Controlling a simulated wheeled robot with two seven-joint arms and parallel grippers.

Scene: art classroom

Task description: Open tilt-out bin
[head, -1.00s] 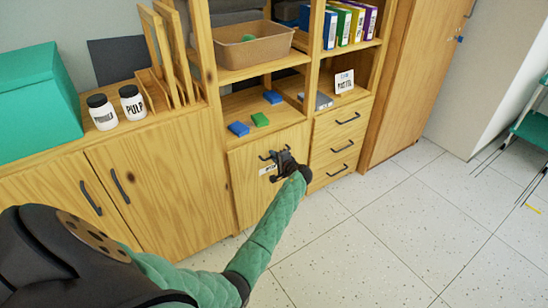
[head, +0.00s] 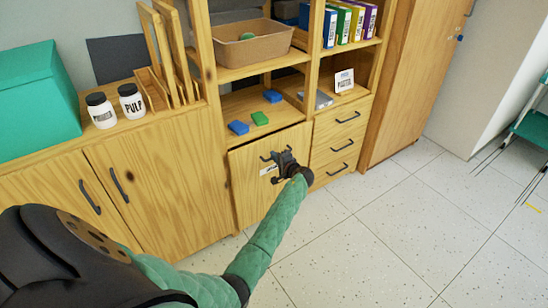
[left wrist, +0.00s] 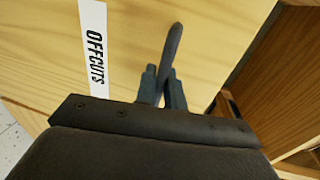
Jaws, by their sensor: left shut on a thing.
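The tilt-out bin front (head: 262,200) is a light wood panel below the open shelves, between the double-door cabinet and the drawers. Its top edge appears tilted out slightly from the frame. It has a dark bar handle (head: 265,158) near the top. The handle shows in the left wrist view (left wrist: 173,42), beside a white label reading OFFCUTS (left wrist: 95,50). My left gripper (head: 281,161) is shut on the handle; its fingers (left wrist: 161,75) sit on both sides of the bar. The bin's inside is hidden. My right gripper is not in view.
The drawers (head: 340,145) stand close on the right, the cabinet doors (head: 155,190) on the left. The tiled floor (head: 390,230) in front is clear. A green chair (head: 532,128) stands far right.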

